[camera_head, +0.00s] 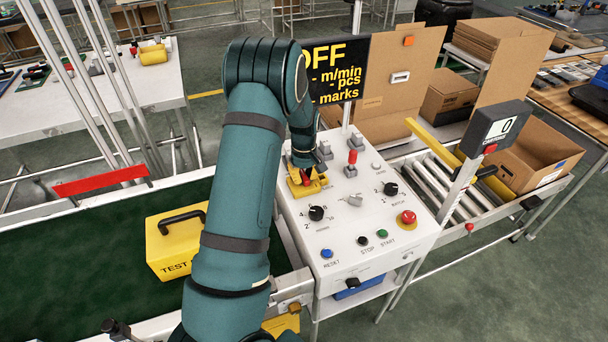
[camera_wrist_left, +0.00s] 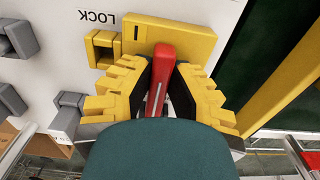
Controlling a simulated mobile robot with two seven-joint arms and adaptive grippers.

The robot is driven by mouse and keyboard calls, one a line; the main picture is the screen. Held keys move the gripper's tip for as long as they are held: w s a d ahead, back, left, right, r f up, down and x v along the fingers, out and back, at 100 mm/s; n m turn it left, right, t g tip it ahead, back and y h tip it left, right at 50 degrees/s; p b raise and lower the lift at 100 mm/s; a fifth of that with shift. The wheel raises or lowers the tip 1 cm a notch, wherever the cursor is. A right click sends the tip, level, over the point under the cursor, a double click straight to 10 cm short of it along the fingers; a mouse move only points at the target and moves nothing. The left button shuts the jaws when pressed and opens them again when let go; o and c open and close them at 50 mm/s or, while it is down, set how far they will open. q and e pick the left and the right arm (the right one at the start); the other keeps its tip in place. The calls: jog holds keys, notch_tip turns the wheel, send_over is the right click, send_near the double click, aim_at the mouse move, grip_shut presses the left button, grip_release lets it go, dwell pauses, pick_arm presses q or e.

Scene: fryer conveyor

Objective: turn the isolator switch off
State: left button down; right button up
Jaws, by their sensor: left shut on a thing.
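The isolator switch has a red handle (camera_wrist_left: 163,62) on a yellow plate (camera_wrist_left: 190,38), on the white control panel (camera_head: 338,238). In the wrist view a yellow hasp (camera_wrist_left: 103,48) by the word LOCK is beside the plate. My left gripper (camera_head: 304,173) is shut on the red handle, with its fingers (camera_wrist_left: 160,92) on either side. In the head view the gripper hides most of the handle, and the yellow plate (camera_head: 303,191) shows below it. The handle's exact setting is hard to tell. My right gripper is in neither view.
The panel also bears black knobs (camera_head: 316,213), a red-tipped lever (camera_head: 351,161), grey toggles and a red emergency button (camera_head: 407,217). A display (camera_head: 338,70) reading OFF stands behind. A yellow TEST block (camera_head: 170,252) sits on the green belt (camera_head: 80,255). Rollers and boxes are at right.

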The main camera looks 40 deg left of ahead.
aim_at(304, 175)
pick_arm(q)
jog(key=shift+s+f, duration=0.1)
jog(key=c, duration=0.9)
grip_release()
notch_tip(304, 175, up, 12)
